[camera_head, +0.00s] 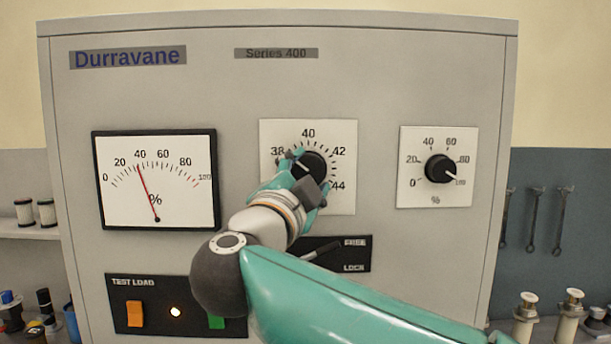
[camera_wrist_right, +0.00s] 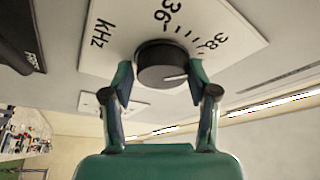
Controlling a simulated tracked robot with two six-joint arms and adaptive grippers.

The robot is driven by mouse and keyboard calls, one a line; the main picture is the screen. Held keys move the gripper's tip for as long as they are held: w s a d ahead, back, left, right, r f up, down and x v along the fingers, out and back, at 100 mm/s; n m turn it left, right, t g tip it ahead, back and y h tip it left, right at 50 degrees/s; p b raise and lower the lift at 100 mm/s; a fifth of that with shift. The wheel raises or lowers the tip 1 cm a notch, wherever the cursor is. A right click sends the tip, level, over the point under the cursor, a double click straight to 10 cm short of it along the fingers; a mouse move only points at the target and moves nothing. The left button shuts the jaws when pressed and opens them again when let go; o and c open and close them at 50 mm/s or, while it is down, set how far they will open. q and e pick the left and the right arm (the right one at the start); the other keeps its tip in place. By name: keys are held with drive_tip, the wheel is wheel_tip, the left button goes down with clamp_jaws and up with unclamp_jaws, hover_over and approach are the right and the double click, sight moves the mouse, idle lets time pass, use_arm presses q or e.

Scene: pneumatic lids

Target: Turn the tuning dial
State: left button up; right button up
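The tuning dial is a round black knob (camera_head: 314,165) on a white square scale plate (camera_head: 341,203) in the middle of the panel. The knob also shows in the right wrist view (camera_wrist_right: 160,68), with the kHz plate (camera_wrist_right: 118,12) behind it. Its white pointer line points roughly toward 38. My right gripper (camera_head: 309,174) is at the knob, one finger on each side. In the right wrist view its fingertips (camera_wrist_right: 160,76) lie against or very close to the knob's sides. My left gripper is not in view.
A percent meter (camera_head: 185,205) is left of the dial, its needle near 40. A smaller percent knob (camera_head: 438,169) is to the right.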

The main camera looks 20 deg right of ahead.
drive_tip(key=shift+o, duration=1.2)
drive_tip(key=shift+r, duration=0.1)
drive_tip(key=v, duration=1.2)
